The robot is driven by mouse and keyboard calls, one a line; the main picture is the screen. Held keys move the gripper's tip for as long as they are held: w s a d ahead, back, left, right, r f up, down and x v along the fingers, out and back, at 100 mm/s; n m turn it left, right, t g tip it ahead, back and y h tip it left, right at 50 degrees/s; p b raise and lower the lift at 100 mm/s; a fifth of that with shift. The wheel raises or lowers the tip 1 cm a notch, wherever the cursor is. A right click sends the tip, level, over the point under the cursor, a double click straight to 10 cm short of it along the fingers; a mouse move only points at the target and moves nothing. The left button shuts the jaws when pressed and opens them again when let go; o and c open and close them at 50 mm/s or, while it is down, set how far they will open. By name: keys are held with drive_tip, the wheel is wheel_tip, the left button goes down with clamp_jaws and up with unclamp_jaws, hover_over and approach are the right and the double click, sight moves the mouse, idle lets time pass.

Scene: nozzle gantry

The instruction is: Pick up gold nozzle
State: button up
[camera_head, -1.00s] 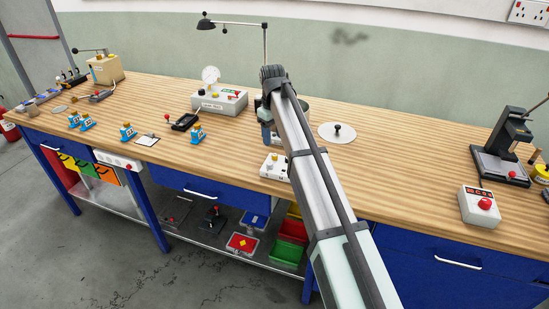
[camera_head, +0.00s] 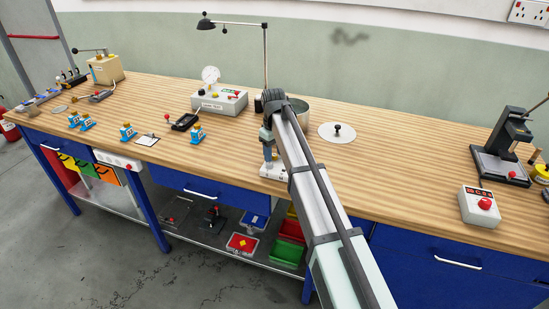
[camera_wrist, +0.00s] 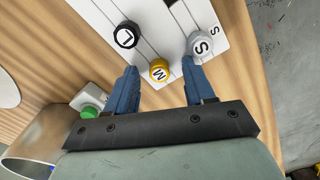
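The gold nozzle (camera_wrist: 159,70), marked M, sits in a white rack (camera_wrist: 168,24) between a black nozzle (camera_wrist: 126,35) marked L and a silver nozzle (camera_wrist: 199,44) marked S. My gripper (camera_wrist: 162,66) is open, with its blue fingertips on either side of the gold nozzle in the wrist view. I cannot tell whether they touch it. The right fingertip is close to the silver nozzle. In the head view my gripper (camera_head: 267,152) is over the rack (camera_head: 273,172) near the bench's front edge, and the nozzles are mostly hidden there.
A grey metal cylinder (camera_wrist: 32,140) and a green button box (camera_wrist: 89,104) are left of my gripper in the wrist view. A round white plate (camera_head: 337,133) lies to the right on the wooden bench (camera_head: 400,165). Blue clips and a gauge box (camera_head: 219,102) are left.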

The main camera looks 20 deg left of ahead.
sight(274, 155)
clamp_jaws()
idle(0.4)
wheel_tip(274, 155, up, 9)
drive_tip(key=shift+s+d+f, duration=1.25)
drive_tip(key=shift+f, duration=0.25)
drive_tip(key=shift+s+d+f, duration=1.25)
drive_tip(key=shift+f, duration=0.25)
